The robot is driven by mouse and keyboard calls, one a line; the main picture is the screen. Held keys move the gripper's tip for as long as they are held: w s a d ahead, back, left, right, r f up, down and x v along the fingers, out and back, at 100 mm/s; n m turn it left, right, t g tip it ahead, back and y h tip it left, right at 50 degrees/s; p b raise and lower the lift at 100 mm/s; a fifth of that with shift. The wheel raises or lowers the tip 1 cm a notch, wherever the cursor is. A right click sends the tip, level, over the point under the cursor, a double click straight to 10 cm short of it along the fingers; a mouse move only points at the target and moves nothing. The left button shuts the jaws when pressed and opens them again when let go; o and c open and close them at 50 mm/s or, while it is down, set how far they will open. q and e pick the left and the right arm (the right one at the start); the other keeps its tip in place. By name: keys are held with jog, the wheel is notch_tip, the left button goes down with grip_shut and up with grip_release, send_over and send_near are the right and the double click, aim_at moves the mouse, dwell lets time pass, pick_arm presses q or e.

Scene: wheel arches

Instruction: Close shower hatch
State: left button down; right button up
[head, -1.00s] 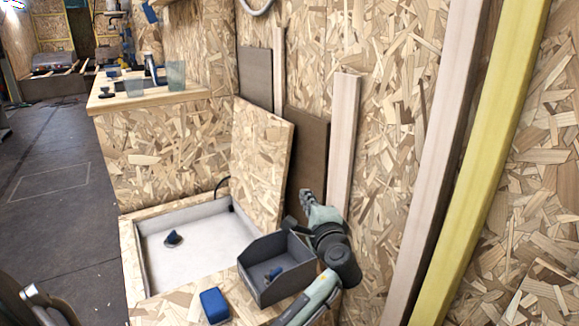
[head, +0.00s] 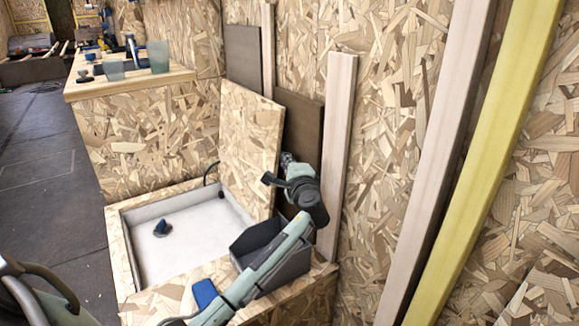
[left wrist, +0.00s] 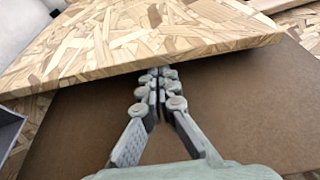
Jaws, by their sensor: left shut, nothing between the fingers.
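The shower hatch (head: 248,140) is a chipboard lid standing open, steeply upright, at the right side of the shower tray (head: 190,235). The pale tray is sunk in a chipboard box and lies uncovered. My left gripper (head: 286,162) is by the hatch's right edge, in front of a brown board (head: 302,125). In the left wrist view its two fingers (left wrist: 157,82) are shut and empty, with the tips at the hatch edge (left wrist: 175,52). I cannot tell whether they touch it. My right gripper is not in view.
A dark open bin (head: 255,238) stands on the box beside the tray, partly hidden by my left arm. A blue item (head: 204,292) lies on the front rim. Wooden posts (head: 338,150) stand along the right wall.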

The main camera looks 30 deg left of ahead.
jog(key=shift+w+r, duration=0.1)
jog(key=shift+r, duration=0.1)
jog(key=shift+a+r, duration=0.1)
